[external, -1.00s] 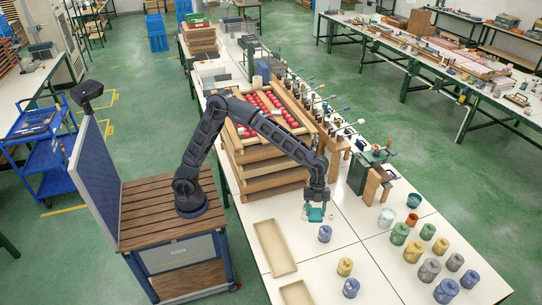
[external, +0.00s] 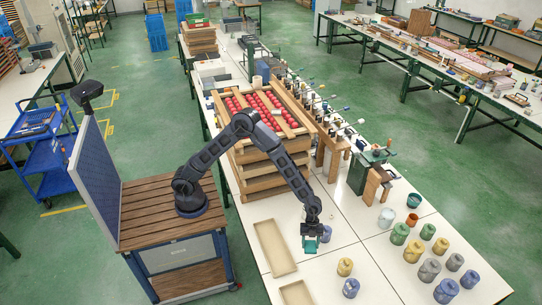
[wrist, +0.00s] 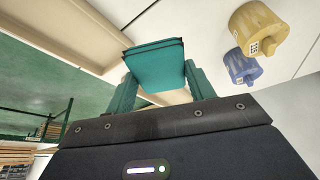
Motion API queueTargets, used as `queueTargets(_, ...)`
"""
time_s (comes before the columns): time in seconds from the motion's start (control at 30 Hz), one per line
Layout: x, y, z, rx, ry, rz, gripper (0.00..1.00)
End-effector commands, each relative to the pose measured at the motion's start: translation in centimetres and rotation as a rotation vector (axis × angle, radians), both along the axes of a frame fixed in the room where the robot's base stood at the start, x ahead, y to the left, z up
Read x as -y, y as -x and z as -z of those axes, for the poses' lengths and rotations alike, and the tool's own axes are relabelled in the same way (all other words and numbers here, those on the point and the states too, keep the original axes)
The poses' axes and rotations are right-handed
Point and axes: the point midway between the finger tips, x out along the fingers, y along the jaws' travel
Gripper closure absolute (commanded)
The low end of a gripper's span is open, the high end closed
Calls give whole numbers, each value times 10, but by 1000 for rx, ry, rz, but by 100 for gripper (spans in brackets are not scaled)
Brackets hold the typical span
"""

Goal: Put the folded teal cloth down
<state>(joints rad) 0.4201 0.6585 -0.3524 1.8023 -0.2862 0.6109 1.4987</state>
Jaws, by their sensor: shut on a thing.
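In the wrist view the cloth (wrist: 157,64) is a flat, layered teal pad between the two green fingers of my gripper (wrist: 160,78). I cannot tell whether the cloth touches the table.
The shallow beige tray (external: 259,235) lies left of my gripper, with another tray (external: 285,293) nearer the front. A yellow jar (external: 345,267) and another blue jar (external: 351,288) stand in front. Several jars cluster farther right.

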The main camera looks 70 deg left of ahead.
Motion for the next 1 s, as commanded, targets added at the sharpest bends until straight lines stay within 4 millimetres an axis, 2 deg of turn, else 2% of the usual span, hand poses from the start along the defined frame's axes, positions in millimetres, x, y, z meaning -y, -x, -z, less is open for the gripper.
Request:
queueTargets(0.1,0,1,28,-3,-2,1,68)
queueTargets(0.3,0,1,65,-1,-2,1,68)
queueTargets(0.4,0,0,76,-2,-1,0,68)
queueTargets(0.63,0,0,87,0,0,1,68)
queueTargets(0.9,0,0,121,0,-1,0,68)
queueTargets(1.0,0,0,123,1,-1,1,68)
